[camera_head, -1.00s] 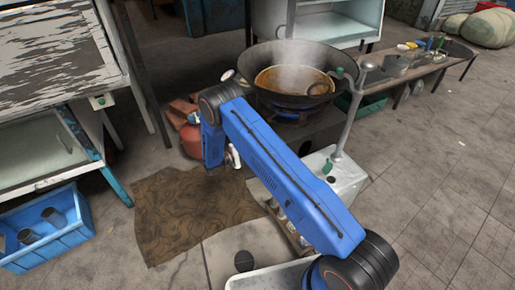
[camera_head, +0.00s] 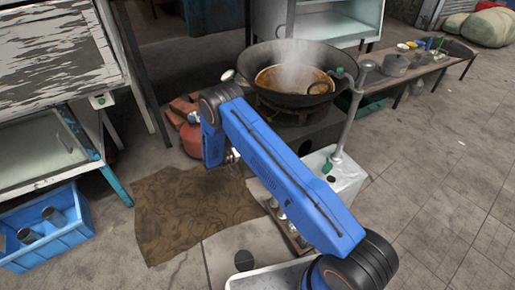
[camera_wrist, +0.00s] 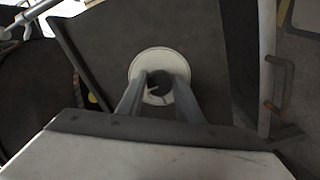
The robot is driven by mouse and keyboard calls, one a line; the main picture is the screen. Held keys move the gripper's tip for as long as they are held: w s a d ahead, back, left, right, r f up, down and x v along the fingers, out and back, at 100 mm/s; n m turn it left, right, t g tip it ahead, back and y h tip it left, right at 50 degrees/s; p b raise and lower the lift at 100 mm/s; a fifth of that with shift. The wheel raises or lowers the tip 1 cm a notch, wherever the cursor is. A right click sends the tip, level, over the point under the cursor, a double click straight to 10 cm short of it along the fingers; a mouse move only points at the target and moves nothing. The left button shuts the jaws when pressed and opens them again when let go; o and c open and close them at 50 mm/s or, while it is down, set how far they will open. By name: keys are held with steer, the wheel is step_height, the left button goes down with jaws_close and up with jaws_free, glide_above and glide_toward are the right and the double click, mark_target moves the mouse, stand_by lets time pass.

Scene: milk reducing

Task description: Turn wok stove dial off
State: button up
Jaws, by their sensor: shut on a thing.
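The stove dial is a round pale disc (camera_wrist: 152,55) with a dark centre, set on a dark panel in the wrist view. My gripper (camera_wrist: 158,88) has its two grey fingers on either side of the dial's middle and is shut on it. In the head view my blue arm hides the dial and most of the gripper. The wok (camera_head: 297,97) sits on the stove (camera_head: 318,128), steaming, with brown liquid inside. No blue flame shows under the wok.
A red gas cylinder (camera_head: 191,140) stands left of the stove, beside my arm. A white counter with a tap (camera_head: 346,172) is to the right. A brown mat (camera_head: 180,215) and a blue crate (camera_head: 50,235) lie at the left.

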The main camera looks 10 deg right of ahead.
steer(key=shift+f+m, duration=0.1)
steer(key=shift+m, duration=0.2)
steer(key=o, duration=1)
steer(key=shift+o, duration=0.2)
steer(key=v, duration=1.7)
steer(key=shift+a, duration=0.25)
steer(key=shift+s, duration=0.15)
